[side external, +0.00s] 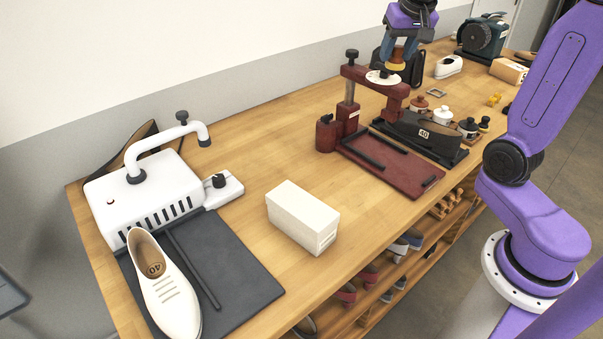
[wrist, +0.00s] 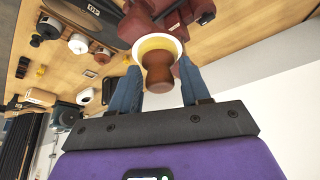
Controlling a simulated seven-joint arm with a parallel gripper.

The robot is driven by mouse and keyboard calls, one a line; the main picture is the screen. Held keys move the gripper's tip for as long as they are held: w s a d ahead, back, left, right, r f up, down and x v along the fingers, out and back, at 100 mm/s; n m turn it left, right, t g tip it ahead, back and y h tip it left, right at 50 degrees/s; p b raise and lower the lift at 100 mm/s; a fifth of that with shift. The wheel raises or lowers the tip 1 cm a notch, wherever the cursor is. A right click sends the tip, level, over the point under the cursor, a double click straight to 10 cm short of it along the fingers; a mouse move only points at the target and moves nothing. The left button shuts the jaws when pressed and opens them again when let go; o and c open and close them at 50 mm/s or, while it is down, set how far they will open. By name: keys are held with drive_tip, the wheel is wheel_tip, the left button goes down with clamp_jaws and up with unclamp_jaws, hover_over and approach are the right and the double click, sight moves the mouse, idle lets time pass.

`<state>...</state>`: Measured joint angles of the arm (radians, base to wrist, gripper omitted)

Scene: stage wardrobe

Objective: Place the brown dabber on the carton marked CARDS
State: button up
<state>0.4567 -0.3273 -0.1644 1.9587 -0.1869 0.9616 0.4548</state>
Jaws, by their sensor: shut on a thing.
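The brown dabber (wrist: 158,72) has a rounded brown handle and a yellow collar. It sits between the blue fingers of my gripper (wrist: 159,66), which is shut on it. In the side view my gripper (side external: 398,54) is over the dark red press, and the dabber's yellow part (side external: 397,66) shows just above the press's white disc. I cannot tell whether dabber and disc touch. A pale carton (side external: 303,217) with a small label stands on the open bench. A tan box (side external: 508,70) with a white label stands at the far end. Neither label is readable.
The dark red press (side external: 350,120) stands beneath my gripper. Beside it are a dark shoe form marked 40 (side external: 422,132) and several small pots (side external: 442,113). A white machine (side external: 145,195) and a cream shoe (side external: 165,290) are at left. Bench around the pale carton is clear.

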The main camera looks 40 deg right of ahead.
drive_tip(key=s+a+f+n+y, duration=0.1)
drive_tip(key=s+a+n+y, duration=0.1)
drive_tip(key=s+a+n, duration=0.45)
drive_tip(key=s+a+f+n+y, duration=0.15)
drive_tip(key=s+a, duration=0.25)
drive_tip(key=a, duration=0.6)
drive_tip(key=s+a+n+y, duration=0.2)
drive_tip(key=s+a+n, duration=0.3)
drive_tip(key=a, duration=0.4)
approach(293, 202)
drive_tip(key=shift+w+a+f+h, duration=0.2)
drive_tip(key=shift+w+a+h, duration=0.05)
drive_tip(key=shift+w+a, duration=0.4)
drive_tip(key=shift+w+a+f, duration=0.1)
drive_tip(key=shift+w+f, duration=0.05)
drive_tip(key=shift+f, duration=0.1)
drive_tip(key=shift+w+f, duration=0.15)
drive_tip(key=shift+f, duration=1.55)
drive_tip(key=shift+f, duration=0.2)
